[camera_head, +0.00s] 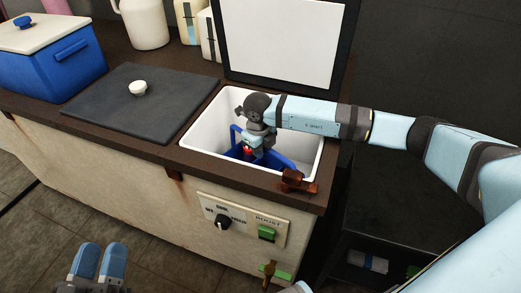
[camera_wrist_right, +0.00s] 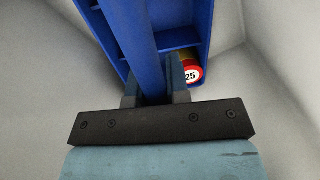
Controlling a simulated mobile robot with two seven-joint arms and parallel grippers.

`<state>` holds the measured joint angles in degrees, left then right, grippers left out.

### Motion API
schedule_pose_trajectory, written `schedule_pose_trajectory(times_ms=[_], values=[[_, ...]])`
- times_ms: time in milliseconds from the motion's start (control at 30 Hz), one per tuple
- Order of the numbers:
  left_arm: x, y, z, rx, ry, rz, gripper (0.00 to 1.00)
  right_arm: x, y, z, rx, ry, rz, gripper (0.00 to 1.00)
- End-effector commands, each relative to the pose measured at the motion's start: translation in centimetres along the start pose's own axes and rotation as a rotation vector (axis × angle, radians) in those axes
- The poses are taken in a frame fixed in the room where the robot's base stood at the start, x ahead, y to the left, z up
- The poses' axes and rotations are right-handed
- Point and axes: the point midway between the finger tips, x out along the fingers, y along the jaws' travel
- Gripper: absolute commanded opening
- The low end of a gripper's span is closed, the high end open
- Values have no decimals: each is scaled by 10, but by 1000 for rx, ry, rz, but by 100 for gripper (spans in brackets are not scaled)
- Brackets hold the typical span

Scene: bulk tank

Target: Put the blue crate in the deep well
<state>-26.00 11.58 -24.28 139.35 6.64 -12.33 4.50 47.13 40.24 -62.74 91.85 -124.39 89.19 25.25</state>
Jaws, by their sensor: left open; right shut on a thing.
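The blue crate (camera_head: 277,161) is down inside the white open well (camera_head: 203,125) in the counter, partly hidden by my right arm. My right gripper (camera_head: 250,146) is inside the well, shut on the crate's handle bar. The right wrist view shows the crate (camera_wrist_right: 194,28) below the gripper (camera_wrist_right: 155,85), with the bar between the fingers and a red-rimmed round item (camera_wrist_right: 191,75) marked 25 in one compartment. Whether the crate touches the well floor I cannot tell. My left gripper (camera_head: 99,262) is at the bottom left, in front of the counter, empty and open.
A raised lid (camera_head: 280,40) with a white inner face stands behind the well. A dark flat lid (camera_head: 150,105) with a white knob lies left of it. A blue cooler (camera_head: 60,70) and white jug (camera_head: 146,22) stand further back. A brown latch (camera_head: 298,182) sits on the front rim.

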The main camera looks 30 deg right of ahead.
Motion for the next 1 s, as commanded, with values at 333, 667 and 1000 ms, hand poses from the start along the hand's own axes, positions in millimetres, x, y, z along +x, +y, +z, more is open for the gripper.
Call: schedule_pose_trajectory(times_ms=[333, 667, 1000], values=[[0, 0, 1, 0, -3, 0, 43, 1, 0, 0, 0, 1, 0, 42], [1, 0, -6, 4, 11, -1, 43, -10, 0, 0, 0, -1, 0, 42], [-3, -8, -1, 24, -50, -49, 43, -81, -1, 0, 0, -2, 0, 42]])
